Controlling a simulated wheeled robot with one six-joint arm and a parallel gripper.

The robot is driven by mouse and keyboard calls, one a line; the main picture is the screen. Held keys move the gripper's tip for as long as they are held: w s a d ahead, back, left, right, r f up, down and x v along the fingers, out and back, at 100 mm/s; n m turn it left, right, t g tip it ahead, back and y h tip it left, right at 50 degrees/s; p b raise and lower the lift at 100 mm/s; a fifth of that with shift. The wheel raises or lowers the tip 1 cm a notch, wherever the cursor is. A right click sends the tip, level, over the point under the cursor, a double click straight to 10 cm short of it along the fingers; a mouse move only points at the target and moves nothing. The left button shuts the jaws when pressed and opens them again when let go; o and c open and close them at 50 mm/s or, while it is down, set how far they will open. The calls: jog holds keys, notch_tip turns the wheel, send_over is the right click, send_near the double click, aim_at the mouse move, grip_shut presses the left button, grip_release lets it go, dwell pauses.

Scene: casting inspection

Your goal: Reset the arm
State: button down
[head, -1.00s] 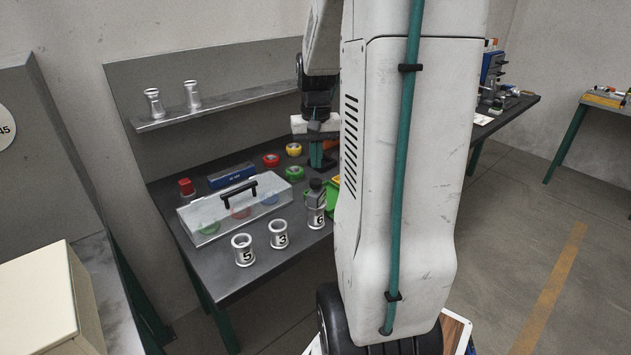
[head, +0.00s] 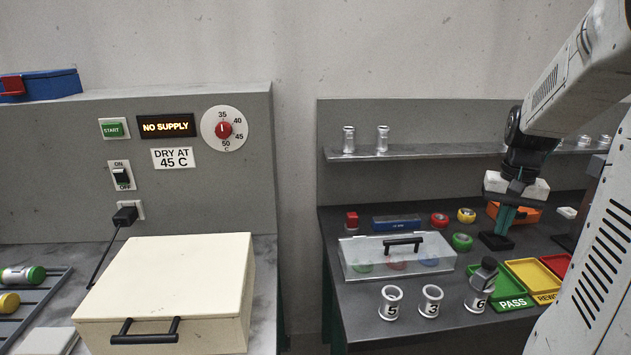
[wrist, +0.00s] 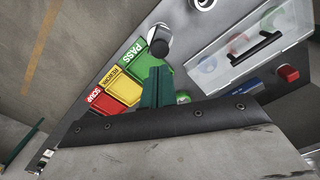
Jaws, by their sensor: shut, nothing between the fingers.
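My gripper (head: 505,222) hangs over the back right part of the dark inspection table, fingers pointing down. Its green fingers are together with nothing held; they also show closed in the wrist view (wrist: 157,75). In the head view it is in front of an orange bin (head: 528,212) and behind the green PASS tray (head: 513,298). My arm comes in from the upper right and covers part of the table's right side. Whether the fingertips touch anything below is hard to tell.
Castings 5 (head: 390,303), 3 (head: 430,301) and 6 (head: 478,293) stand along the front edge, 6 with a dark piece on top. A clear lidded case (head: 365,262) lies left of my gripper. A shelf (head: 450,151) runs behind. A cream box (head: 165,275) stands far left.

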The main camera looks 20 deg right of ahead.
jog(key=s+a+r+n, duration=0.1)
jog(key=s+a+n, duration=0.2)
jog(key=a, duration=0.7)
jog(key=s+a+r+n+t, duration=0.1)
jog(key=s+a, duration=0.4)
jog(key=a, duration=0.5)
jog(key=s+a+r+n, duration=0.2)
jog(key=s+a+n, duration=0.2)
jog(key=a, duration=0.6)
jog(key=shift+s+a+r+n, duration=0.2)
jog(key=shift+s+r+n, duration=0.05)
jog(key=shift+s+n, duration=0.05)
